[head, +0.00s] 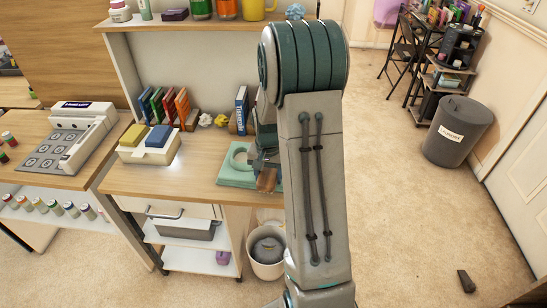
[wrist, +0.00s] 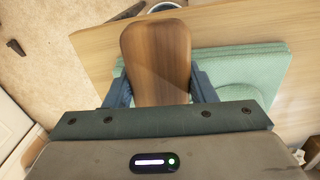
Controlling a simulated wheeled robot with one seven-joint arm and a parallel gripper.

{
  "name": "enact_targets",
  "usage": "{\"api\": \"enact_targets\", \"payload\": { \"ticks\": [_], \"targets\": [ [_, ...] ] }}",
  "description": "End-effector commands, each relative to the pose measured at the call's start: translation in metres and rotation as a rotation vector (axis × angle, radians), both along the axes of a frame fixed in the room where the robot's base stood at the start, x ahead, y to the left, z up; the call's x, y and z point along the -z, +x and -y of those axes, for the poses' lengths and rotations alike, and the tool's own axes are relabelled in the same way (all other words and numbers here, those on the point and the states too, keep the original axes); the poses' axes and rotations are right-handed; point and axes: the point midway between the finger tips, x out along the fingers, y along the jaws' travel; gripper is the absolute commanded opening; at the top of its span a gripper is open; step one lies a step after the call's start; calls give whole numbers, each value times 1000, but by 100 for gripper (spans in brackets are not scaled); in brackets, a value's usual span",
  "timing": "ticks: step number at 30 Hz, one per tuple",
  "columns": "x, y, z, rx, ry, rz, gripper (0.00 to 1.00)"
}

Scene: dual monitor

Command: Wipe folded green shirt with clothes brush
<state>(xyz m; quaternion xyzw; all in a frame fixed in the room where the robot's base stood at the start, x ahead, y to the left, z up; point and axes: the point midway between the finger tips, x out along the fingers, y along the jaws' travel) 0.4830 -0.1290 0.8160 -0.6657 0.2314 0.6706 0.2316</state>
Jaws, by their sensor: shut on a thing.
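The folded green shirt (head: 236,172) lies on the right end of the wooden desk in the head view, partly hidden by my arm. It also shows in the wrist view (wrist: 245,72), beneath and to the right of my gripper. The clothes brush (wrist: 157,55) has a brown wooden back and sits between my gripper's (wrist: 160,88) two dark fingers, which are shut on it. In the head view the brush (head: 266,180) is at the shirt's right side, over or against it. Its bristles are hidden, so contact with the shirt cannot be told.
The wooden desk (head: 165,185) carries a white box (head: 150,150) with yellow and blue blocks, and upright books (head: 163,108) at the back. The floor at right is mostly clear, with a large trash can (head: 458,130).

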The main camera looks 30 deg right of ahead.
Motion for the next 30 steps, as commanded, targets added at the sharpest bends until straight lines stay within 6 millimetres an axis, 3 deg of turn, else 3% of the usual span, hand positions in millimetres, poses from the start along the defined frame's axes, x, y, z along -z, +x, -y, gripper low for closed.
{"api": "enact_targets", "payload": {
  "ticks": [1,2,18,30],
  "targets": [
    [-21,2,0,0,-3,10,18],
    [-27,2,0,-1,-4,11,18],
    [-72,2,0,-4,-3,8,18],
    [-77,2,0,-4,-3,8,18]
  ]
}}
